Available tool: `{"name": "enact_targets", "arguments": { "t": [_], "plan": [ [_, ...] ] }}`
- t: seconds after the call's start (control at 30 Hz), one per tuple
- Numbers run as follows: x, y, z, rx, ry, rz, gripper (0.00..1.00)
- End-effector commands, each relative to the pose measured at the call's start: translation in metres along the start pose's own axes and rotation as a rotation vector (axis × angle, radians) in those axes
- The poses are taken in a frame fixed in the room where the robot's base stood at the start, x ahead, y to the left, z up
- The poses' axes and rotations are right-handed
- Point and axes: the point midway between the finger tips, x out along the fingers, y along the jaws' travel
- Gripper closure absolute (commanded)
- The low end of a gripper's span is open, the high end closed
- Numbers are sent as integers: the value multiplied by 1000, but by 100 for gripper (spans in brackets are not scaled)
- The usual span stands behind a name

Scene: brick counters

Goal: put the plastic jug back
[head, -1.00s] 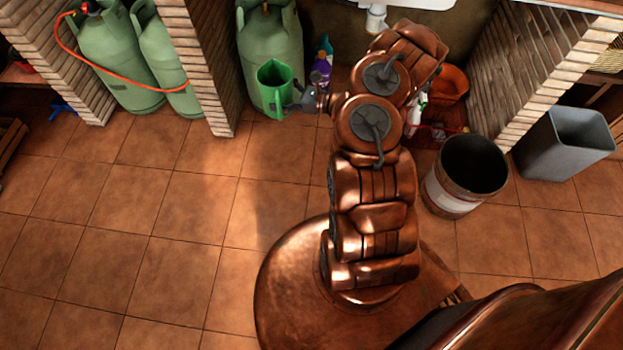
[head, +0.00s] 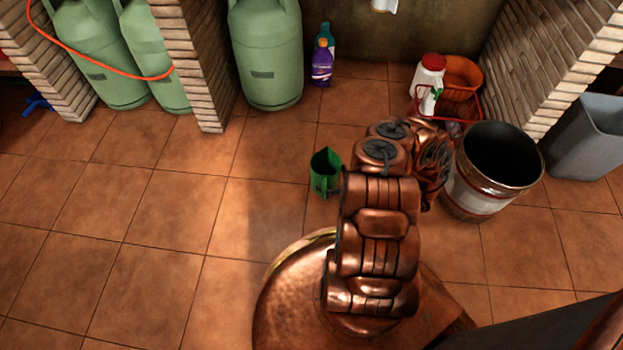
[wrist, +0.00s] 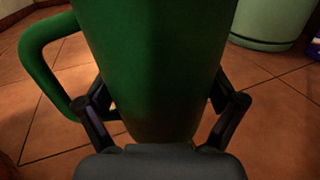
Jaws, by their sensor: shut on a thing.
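The plastic jug (head: 324,172) is green with a side handle and shows just left of my arm in the head view. In the wrist view the jug (wrist: 158,65) fills the middle, upright in the picture, with its handle on the left. My gripper (wrist: 160,108) has one finger on each side of the jug body and is shut on it. In the head view the gripper is mostly hidden behind my arm. The height of the jug above the tiles is hard to tell.
Green gas cylinders (head: 267,55) stand at the back. Purple (head: 321,66) and teal bottles stand beside them. A red basket (head: 470,102) with bottles, an orange pot (head: 462,72), a metal drum (head: 460,190) and a grey bin (head: 590,140) are right.

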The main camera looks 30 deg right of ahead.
Motion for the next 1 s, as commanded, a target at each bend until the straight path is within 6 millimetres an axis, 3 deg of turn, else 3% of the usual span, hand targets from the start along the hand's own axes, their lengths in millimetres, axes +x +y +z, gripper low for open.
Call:
{"name": "enact_targets", "arguments": {
  "t": [0.03, 0.1, 0.37, 1.0],
  "plan": [
    [-6, 4, -23, 3, 2, -8, 74],
    [-13, 6, -35, 1, 1, -16, 74],
    [-14, 6, -51, -3, -1, -27, 74],
    [83, -79, -62, -8, -2, -27, 74]
  ]
}}
